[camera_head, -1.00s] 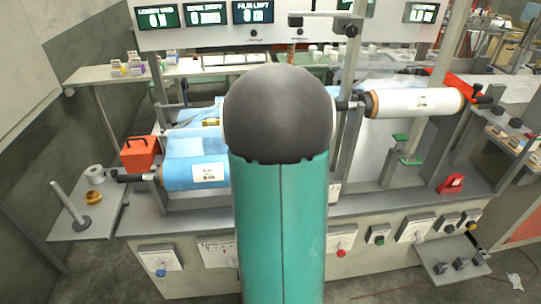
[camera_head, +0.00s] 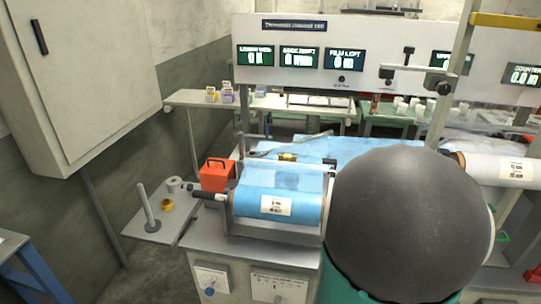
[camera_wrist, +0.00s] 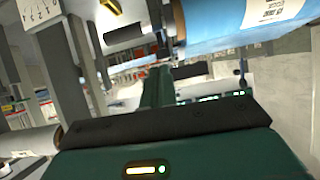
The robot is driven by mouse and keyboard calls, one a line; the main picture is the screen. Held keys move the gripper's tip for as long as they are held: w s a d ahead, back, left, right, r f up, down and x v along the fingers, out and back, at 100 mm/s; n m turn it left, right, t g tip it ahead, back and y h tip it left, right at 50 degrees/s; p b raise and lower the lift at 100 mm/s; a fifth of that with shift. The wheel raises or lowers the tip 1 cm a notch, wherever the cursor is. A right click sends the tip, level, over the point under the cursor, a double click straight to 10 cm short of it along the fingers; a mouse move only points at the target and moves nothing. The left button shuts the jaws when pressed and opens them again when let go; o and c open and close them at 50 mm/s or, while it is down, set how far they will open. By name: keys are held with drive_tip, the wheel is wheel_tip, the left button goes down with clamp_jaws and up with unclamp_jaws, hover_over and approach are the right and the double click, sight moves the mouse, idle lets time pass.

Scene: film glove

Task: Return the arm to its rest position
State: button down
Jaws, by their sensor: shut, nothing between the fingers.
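My arm shows in the head view as a large dark grey rounded joint (camera_head: 388,215) with a teal link below it, at the lower right. It hides part of the machine behind it. My gripper is out of sight in the head view. In the wrist view, my dark green gripper housing fills the bottom, with a narrow green part (camera_wrist: 157,88) rising from its middle. My gripper (camera_wrist: 158,72) is shut and empty there.
A blue film roll (camera_head: 278,205) lies on the machine left of my arm, with a white roll (camera_head: 505,170) to the right. An orange box (camera_head: 217,175) and a side shelf with an upright peg (camera_head: 148,208) stand left. A grey cabinet (camera_head: 85,70) hangs at upper left.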

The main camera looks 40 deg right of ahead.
drive_tip(key=w+a+r+n+y, duration=0.2)
drive_tip(key=a+r, duration=0.1)
drive_tip(key=a, duration=0.4)
drive_tip(key=w+a+r+n+y, duration=0.1)
drive_tip(key=w+a+r+y, duration=0.15)
drive_tip(key=a, duration=0.45)
drive_tip(key=w+a+r+n+y, duration=0.1)
drive_tip(key=w+a+r+n, duration=0.1)
drive_tip(key=a, duration=0.5)
drive_tip(key=s+a+r+n+g+y, duration=0.1)
drive_tip(key=s+a, duration=0.3)
drive_tip(key=a, duration=0.4)
drive_tip(key=s+a+r+n+g+y, duration=0.1)
drive_tip(key=s+a+r+n+y, duration=0.2)
drive_tip(key=a, duration=0.6)
drive_tip(key=shift+s+a+r+n+g, duration=0.3)
drive_tip(key=shift+s+r+n, duration=0.3)
drive_tip(key=shift+s, duration=0.45)
drive_tip(key=shift+d, duration=0.15)
